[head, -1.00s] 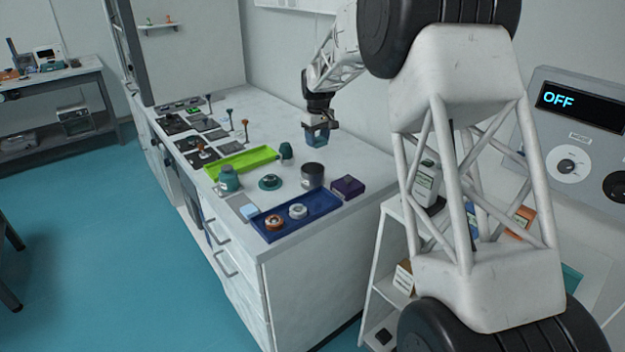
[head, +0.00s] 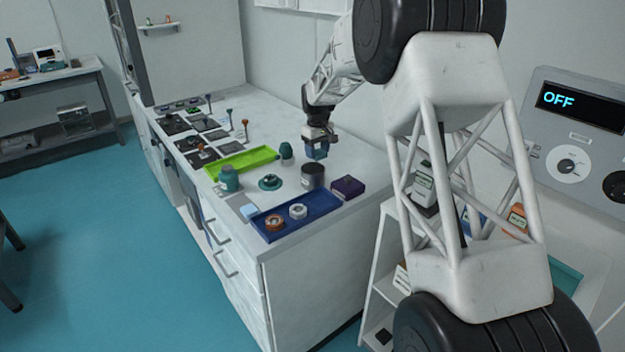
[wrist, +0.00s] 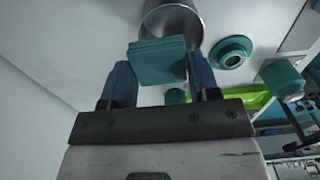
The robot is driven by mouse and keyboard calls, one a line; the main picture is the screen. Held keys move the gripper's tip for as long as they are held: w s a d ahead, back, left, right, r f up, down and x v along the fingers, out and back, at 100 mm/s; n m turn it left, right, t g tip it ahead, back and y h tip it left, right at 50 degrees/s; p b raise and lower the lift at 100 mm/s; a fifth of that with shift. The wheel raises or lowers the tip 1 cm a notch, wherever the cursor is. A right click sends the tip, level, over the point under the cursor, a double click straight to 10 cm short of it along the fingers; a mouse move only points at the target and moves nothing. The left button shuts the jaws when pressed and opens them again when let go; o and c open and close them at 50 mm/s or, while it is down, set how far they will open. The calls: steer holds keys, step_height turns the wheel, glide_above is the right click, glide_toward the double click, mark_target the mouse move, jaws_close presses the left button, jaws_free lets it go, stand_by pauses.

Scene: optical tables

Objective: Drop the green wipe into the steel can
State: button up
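The green wipe (wrist: 157,61), a folded teal square, sits between the two blue fingers of my gripper (wrist: 158,78) in the wrist view. The fingers are shut on it. In the head view, my gripper (head: 316,151) is above and just behind the rim of the steel can (head: 312,176), which stands upright on the bench. In the wrist view, the steel can (wrist: 172,19) shows its open mouth just beyond the wipe, which overlaps part of it. I cannot make out the wipe clearly in the head view.
A blue tray (head: 296,216) with two rings lies in front of the can. A purple box (head: 347,187) stands to its right. A teal round part (head: 270,182), a teal jar (head: 229,178) and a lime tray (head: 248,161) are to its left.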

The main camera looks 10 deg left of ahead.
steer(key=o, duration=0.4)
steer(key=shift+r, duration=0.1)
steer(key=shift+r, duration=3.85)
